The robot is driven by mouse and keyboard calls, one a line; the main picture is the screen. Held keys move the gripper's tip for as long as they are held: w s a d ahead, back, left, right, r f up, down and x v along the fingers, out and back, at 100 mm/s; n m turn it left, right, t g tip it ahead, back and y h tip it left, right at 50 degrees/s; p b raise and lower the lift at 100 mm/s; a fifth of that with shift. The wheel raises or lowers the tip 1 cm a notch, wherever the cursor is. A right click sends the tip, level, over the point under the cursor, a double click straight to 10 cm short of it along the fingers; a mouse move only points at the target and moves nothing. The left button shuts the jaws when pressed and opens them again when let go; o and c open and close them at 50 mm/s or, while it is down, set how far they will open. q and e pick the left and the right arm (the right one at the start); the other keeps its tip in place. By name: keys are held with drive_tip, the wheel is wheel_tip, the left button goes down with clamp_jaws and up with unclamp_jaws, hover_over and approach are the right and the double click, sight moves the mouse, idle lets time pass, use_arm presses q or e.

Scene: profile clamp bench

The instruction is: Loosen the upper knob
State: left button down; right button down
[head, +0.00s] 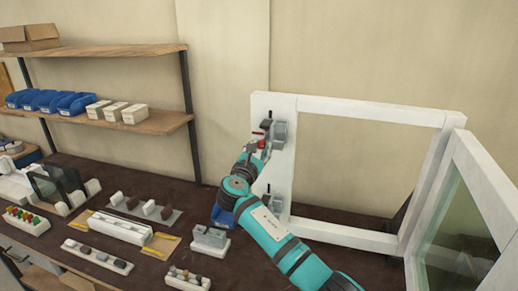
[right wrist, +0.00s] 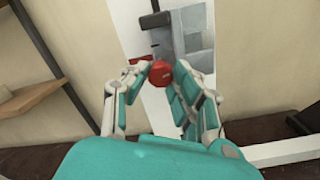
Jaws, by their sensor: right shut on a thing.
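A white upright board (head: 289,172) on the frame carries an upper grey clamp (head: 279,133) and a lower grey clamp (head: 271,206). The upper clamp has a red knob (head: 265,123), largely covered by my gripper in the head view. In the right wrist view the round red knob (right wrist: 162,71) sits between the fingertips of my right gripper (right wrist: 162,73), which is shut on it. The grey clamp body (right wrist: 185,42) shows just behind it. A second small red part (right wrist: 140,60) shows behind the left finger. My left gripper is not in view.
A white frame (head: 365,108) stands right of the board, with a glazed white panel (head: 482,190) at far right. The dark bench (head: 150,262) holds several small fixtures and a grey block (head: 210,238). Shelves (head: 110,52) with blue bins stand at left.

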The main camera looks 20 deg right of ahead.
drive_tip(key=shift+r, duration=0.1)
drive_tip(key=c, duration=1.1)
unclamp_jaws()
drive_tip(key=shift+s+a, duration=0.1)
drive_tip(key=shift+s, duration=0.05)
drive_tip(key=v, duration=1.1)
drive_tip(key=shift+s+a, duration=0.15)
drive_tip(key=shift+s, duration=0.1)
